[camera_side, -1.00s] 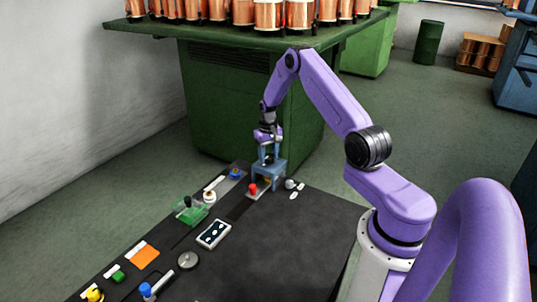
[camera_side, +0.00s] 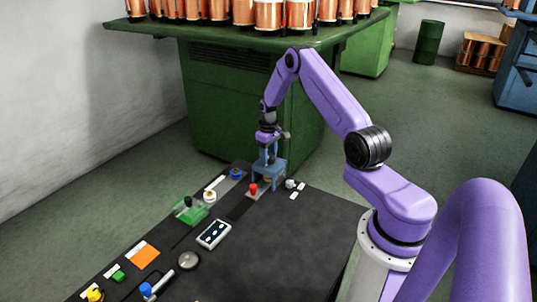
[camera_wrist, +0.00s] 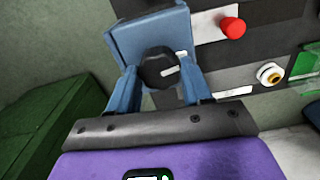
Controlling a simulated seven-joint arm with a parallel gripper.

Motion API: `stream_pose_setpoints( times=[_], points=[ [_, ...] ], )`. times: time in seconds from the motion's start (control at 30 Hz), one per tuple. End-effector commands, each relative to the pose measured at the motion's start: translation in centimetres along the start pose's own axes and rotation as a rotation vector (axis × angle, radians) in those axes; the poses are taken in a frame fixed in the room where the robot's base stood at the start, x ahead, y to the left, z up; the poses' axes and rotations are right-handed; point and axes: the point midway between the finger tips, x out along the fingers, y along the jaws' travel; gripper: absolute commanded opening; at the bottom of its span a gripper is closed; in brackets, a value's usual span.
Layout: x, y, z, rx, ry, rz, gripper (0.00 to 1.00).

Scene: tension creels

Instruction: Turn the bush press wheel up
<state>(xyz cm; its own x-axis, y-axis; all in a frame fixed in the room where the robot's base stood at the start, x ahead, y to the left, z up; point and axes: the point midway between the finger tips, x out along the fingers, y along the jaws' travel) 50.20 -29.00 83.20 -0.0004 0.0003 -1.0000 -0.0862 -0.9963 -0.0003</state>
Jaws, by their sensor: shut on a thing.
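The bush press (camera_side: 268,172) is a blue frame at the far end of the dark bench. Its black wheel (camera_wrist: 158,68) with a white mark sits on the top of the blue press (camera_wrist: 125,42) in the wrist view. My gripper (camera_side: 268,157) points down at the press from above. In the wrist view its two blue fingers (camera_wrist: 160,78) stand on either side of the wheel, shut on it. In the side view the wheel is too small and covered to make out.
A red button (camera_side: 253,188) stands close in front of the press. A blue knob (camera_side: 236,174), a white-and-brass knob (camera_side: 209,196) and a green fixture (camera_side: 190,211) line the bench's left side.

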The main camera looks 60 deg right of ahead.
Motion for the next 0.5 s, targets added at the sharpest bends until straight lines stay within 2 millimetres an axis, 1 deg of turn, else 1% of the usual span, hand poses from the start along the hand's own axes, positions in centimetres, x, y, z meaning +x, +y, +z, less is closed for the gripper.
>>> stream_pose_setpoints(
  times=[0.17, 0.2, 0.23, 0.27, 0.5],
  points=[
    [-0.12, 0.03, -0.06, 0.000, 0.001, 0.001, 0.19],
    [-0.12, 0.03, -0.06, 0.001, 0.001, 0.001, 0.62],
    [-0.12, 0.03, -0.06, 0.001, 0.001, 0.001, 0.72],
    [-0.11, 0.03, -0.06, 0.001, 0.001, 0.001, 0.75],
    [-0.05, 0.02, -0.03, 0.001, 0.001, 0.000, 0.75]
  ],
)
